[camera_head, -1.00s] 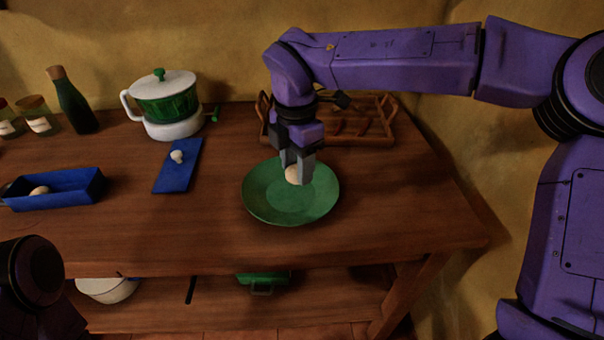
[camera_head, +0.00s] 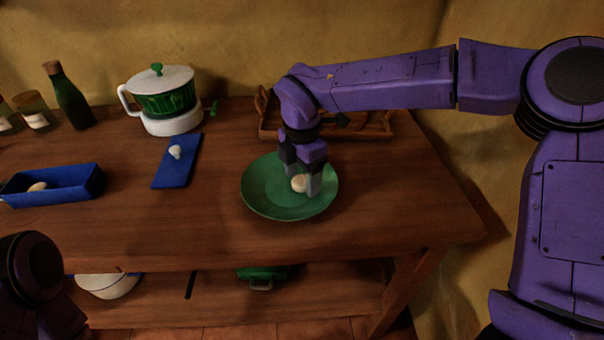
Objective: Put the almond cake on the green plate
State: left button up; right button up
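The almond cake (camera_head: 299,184) is a small pale, roundish piece. It appears to rest on the green plate (camera_head: 262,197), right of the plate's middle. My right gripper (camera_head: 303,180) points down over the plate, its fingers apart on either side of the cake. The near finger stands just right of the cake, and the far finger is partly hidden. Whether a finger still touches the cake is hard to tell. The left gripper is out of view; only a dark part of my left arm shows at the lower left.
A wooden tray (camera_head: 375,131) is behind my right arm. A blue board (camera_head: 176,172) with a small white item, a blue box (camera_head: 75,191) with a pale item, a green-and-white pot (camera_head: 163,100) and a dark bottle (camera_head: 70,97) stand to the left. The front wood is clear.

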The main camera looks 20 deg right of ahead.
aim_at(302, 180)
notch_tip(302, 180, up, 12)
jog(key=shift+r+p, duration=0.25)
jog(key=shift+p, duration=0.15)
jog(key=shift+s+f, duration=0.1)
dwell(0.4)
